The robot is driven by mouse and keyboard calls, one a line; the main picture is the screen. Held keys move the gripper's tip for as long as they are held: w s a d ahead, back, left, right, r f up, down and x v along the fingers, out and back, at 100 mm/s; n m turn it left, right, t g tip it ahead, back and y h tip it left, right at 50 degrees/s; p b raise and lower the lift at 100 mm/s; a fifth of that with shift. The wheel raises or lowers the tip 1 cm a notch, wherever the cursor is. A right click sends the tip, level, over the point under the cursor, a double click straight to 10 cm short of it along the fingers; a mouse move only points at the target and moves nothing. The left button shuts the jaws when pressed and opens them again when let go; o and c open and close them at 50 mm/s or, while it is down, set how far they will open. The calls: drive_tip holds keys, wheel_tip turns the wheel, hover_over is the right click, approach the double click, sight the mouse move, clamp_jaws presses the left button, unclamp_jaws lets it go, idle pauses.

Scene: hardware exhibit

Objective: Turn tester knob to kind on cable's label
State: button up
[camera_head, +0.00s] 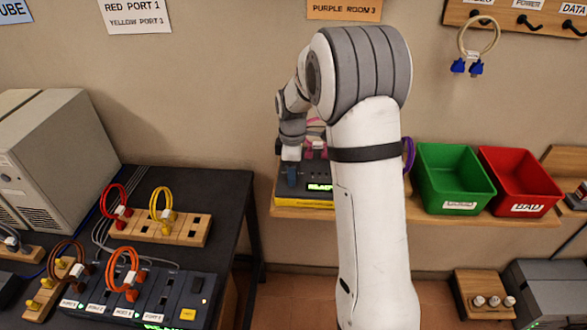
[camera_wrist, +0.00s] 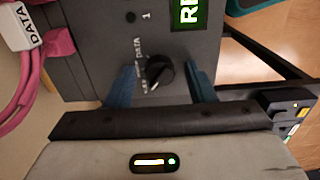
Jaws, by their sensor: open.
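The tester (camera_wrist: 95,35) is a dark box with a lit green display (camera_wrist: 188,12). Its black round knob (camera_wrist: 160,72) has small printed words beside it; one reads DATA, the others are too small to read surely. The knob's white mark points toward the lower left in the wrist view, away from the DATA word. A pink cable (camera_wrist: 38,85) carries a white label (camera_wrist: 22,25) reading DATA. My gripper (camera_wrist: 162,78) is open, with one blue finger on each side of the knob and visible gaps. In the head view, my arm hides part of the tester (camera_head: 318,177).
The tester stands on a wooden shelf (camera_head: 300,213) with a green bin (camera_head: 453,178) and a red bin (camera_head: 519,180) to its right. A dark table (camera_head: 205,190) at left holds cables, wooden blocks and a switch box (camera_head: 150,290).

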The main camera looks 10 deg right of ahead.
drive_tip(key=shift+c, duration=0.4)
drive_tip(key=c, duration=0.9)
drive_tip(key=shift+m, duration=0.3)
drive_tip(key=m+b, duration=0.1)
drive_tip(key=m, duration=0.3)
drive_tip(key=m+b, duration=0.1)
drive_tip(key=m, duration=0.4)
drive_tip(key=shift+m, duration=0.4)
drive_tip(key=m, duration=0.4)
drive_tip(key=shift+m+b, duration=0.3)
drive_tip(key=shift+b, duration=0.1)
drive_tip(key=m, duration=0.4)
drive_tip(key=shift+r+m, duration=0.1)
drive_tip(key=shift+m, duration=0.3)
